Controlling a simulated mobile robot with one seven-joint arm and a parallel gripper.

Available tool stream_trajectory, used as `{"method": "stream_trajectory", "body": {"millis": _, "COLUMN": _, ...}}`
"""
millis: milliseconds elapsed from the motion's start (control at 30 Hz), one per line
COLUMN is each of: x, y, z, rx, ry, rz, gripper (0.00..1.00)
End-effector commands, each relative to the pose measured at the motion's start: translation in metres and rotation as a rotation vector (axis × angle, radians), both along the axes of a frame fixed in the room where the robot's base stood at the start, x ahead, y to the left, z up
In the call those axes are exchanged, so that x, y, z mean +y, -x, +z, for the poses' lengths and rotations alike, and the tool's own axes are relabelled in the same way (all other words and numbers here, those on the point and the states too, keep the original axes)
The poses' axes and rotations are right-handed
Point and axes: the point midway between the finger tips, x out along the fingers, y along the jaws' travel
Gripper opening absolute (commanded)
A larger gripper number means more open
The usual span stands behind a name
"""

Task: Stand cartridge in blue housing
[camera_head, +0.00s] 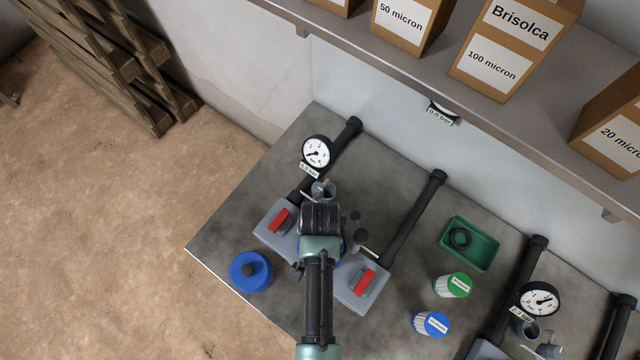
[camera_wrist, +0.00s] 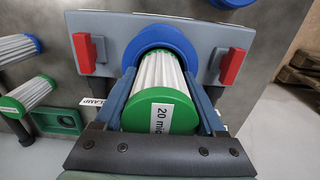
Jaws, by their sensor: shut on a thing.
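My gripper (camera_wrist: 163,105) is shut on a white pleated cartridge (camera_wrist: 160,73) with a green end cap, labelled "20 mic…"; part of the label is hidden. One finger lies on each side of it. In the wrist view, the cartridge's far end lines up with the round opening of the blue housing (camera_wrist: 133,44), between two red handles. The blue rim shows around it; I cannot tell how deep the far end sits. In the head view, my arm hides the cartridge and most of the housing.
A blue lid (camera_head: 251,271) lies left of my arm. To the right stand a green-capped cartridge (camera_head: 452,285), a blue-capped cartridge (camera_head: 430,323) and a green tray (camera_head: 485,262) holding a black ring. Red handles (camera_head: 279,221) (camera_head: 364,283) flank my gripper. Dark pipes and a gauge (camera_head: 317,152) rise behind.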

Motion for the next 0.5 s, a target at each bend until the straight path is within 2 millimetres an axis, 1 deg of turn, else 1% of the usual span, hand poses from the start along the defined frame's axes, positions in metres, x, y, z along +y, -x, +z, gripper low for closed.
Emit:
{"method": "stream_trajectory", "body": {"millis": 200, "x": 0.000, "y": -0.001, "z": 0.000, "rx": -0.001, "ry": 0.000, "rz": 0.000, "gripper": 0.09}}
{"method": "stream_trajectory", "body": {"millis": 500, "x": 0.000, "y": -0.001, "z": -0.010, "rx": -0.001, "ry": 0.000, "rz": 0.000, "gripper": 0.09}}
